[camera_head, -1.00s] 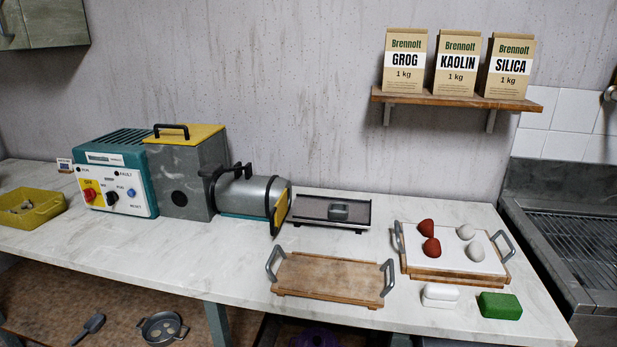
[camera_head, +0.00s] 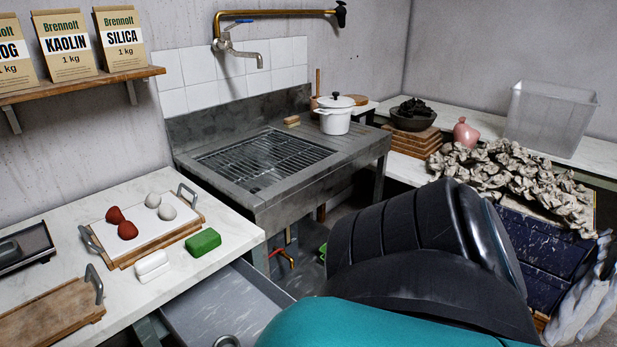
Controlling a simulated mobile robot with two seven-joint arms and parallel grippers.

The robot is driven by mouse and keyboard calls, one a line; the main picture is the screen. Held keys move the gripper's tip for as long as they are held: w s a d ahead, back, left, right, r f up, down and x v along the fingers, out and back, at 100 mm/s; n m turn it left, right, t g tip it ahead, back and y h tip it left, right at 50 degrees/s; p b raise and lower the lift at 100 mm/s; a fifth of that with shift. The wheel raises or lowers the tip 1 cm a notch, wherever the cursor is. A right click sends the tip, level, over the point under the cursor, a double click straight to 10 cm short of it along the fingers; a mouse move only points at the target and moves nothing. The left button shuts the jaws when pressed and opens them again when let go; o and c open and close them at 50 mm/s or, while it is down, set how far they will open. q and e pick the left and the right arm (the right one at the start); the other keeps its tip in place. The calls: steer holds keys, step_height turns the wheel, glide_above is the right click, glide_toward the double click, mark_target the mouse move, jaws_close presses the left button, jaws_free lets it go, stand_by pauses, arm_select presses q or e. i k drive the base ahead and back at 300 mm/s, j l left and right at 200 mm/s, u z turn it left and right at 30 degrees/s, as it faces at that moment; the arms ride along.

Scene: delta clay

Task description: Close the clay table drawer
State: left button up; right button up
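The clay table (camera_head: 60,200) is the pale marble-topped bench at the left. Its grey drawer (camera_head: 215,305) is pulled out below the front right edge, beside the sink stand. A round grey knob (camera_head: 227,341) shows at the drawer's front, cut by the bottom edge of the picture. The visible part of the drawer's inside looks empty. My arm, black and teal, fills the lower middle and right and hides the drawer's right part. Neither gripper is in view.
A tray (camera_head: 190,228) with red and white clay lumps, a white block (camera_head: 152,266) and a green block (camera_head: 203,241) stand on the table. A metal sink (camera_head: 262,180) stands right of it. Crumpled clay-coloured pieces (camera_head: 515,175) lie at the right.

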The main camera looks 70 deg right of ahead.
mark_target(237, 300)
steer(key=i+l+z, duration=0.15)
steer(key=z, duration=1.7)
steer(key=k+j+u, duration=0.2)
steer(key=u, duration=0.2)
